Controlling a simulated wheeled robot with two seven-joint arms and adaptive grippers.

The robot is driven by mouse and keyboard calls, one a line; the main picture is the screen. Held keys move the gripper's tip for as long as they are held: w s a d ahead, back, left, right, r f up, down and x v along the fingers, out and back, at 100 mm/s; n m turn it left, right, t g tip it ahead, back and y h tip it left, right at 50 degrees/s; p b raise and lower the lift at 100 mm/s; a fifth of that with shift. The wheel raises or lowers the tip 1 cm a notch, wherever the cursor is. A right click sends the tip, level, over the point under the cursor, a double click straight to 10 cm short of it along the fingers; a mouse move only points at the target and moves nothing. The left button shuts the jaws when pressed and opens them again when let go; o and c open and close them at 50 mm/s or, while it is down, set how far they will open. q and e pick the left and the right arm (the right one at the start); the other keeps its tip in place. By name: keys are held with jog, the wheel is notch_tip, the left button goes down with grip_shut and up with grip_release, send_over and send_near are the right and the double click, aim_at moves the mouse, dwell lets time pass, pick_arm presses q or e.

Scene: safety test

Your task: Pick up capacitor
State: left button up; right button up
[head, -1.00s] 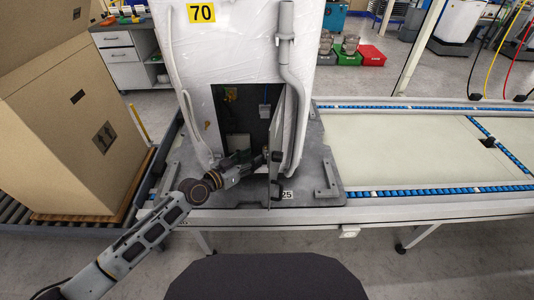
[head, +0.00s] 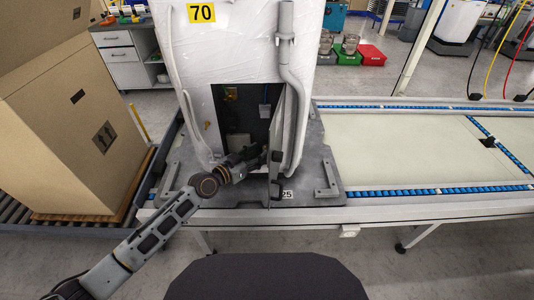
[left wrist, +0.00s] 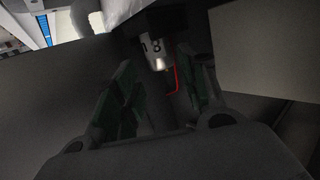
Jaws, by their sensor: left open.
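A silver part with dark round holes and a red wire, probably the capacitor (left wrist: 158,52), shows in the left wrist view inside a dark cavity. It lies ahead of and between the fingertips of my left gripper (left wrist: 157,68), which is open with green pads and empty. I cannot tell how far away the part is. In the head view my left gripper (head: 258,160) is at the low right of the dark opening in the white wrapped unit (head: 240,60), beside a thin open panel (head: 284,125). I cannot pick out the capacitor there. My right gripper is not in view.
The unit stands on a grey plate (head: 325,190) on the conveyor. White pipes (head: 287,65) run beside the opening, close to the panel. A large cardboard box (head: 75,130) stands at the left. The conveyor's right part (head: 400,150) is clear.

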aim_at(264, 150)
pick_arm(q)
jog(key=shift+x, duration=1.85)
jog(key=shift+w+d, duration=0.2)
jog(key=shift+w, duration=0.1)
jog(key=shift+c, duration=0.2)
jog(key=c, duration=0.8)
jog(key=shift+o, duration=0.2)
